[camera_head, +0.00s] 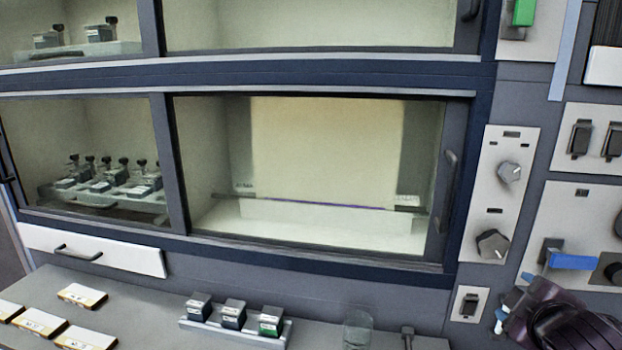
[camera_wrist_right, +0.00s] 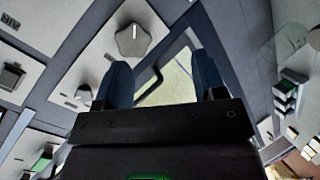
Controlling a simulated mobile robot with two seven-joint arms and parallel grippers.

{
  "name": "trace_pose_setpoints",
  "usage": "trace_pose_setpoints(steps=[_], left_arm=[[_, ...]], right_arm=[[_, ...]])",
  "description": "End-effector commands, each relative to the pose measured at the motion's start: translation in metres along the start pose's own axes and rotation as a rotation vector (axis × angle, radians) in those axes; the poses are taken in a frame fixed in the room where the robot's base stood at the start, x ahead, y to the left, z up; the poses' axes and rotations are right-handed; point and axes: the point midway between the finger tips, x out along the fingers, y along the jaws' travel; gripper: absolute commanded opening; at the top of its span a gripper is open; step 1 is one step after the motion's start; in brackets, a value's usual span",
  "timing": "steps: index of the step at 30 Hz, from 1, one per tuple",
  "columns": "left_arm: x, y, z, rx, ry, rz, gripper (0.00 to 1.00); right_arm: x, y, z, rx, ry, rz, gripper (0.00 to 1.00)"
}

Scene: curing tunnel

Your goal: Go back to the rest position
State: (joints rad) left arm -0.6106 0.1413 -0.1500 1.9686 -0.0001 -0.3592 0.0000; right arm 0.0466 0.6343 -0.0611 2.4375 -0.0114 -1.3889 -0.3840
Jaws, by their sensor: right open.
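My right gripper (camera_head: 506,309) is at the lower right of the head view, in front of the control panel and to the right of the chamber. It holds nothing. In the right wrist view its two blue fingers (camera_wrist_right: 162,82) stand apart, with the panel and a chamber door handle (camera_wrist_right: 148,86) beyond them. My left gripper is not in the head view.
The lower right chamber (camera_head: 330,222) has its glass door shut and a vertical handle (camera_head: 448,185). Knobs (camera_head: 492,243) and a blue lever (camera_head: 572,261) stick out near my right arm. Small blocks on a rack (camera_head: 232,314), a glass (camera_head: 357,328) and cards (camera_head: 82,295) occupy the bench.

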Motion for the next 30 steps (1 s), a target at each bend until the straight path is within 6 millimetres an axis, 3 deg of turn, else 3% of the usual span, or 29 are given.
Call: trace_pose_setpoints(steps=[1,6,12,18,24,30], left_arm=[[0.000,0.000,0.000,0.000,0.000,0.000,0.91],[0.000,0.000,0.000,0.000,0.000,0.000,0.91],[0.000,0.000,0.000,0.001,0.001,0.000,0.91],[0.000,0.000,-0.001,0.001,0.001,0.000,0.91],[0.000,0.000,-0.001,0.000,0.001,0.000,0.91],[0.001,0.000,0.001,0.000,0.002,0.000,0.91]], right_arm=[[-0.003,-0.029,0.016,0.060,-0.041,-0.065,0.64],[-0.023,-0.112,0.062,0.262,-0.193,-0.247,0.64],[-0.063,-0.191,0.102,0.486,-0.383,-0.407,0.64],[-0.099,-0.239,0.123,0.639,-0.528,-0.497,0.64],[-0.132,-0.273,0.136,0.764,-0.657,-0.557,0.64],[-0.106,-0.285,0.138,0.780,-0.566,-0.518,0.64]])
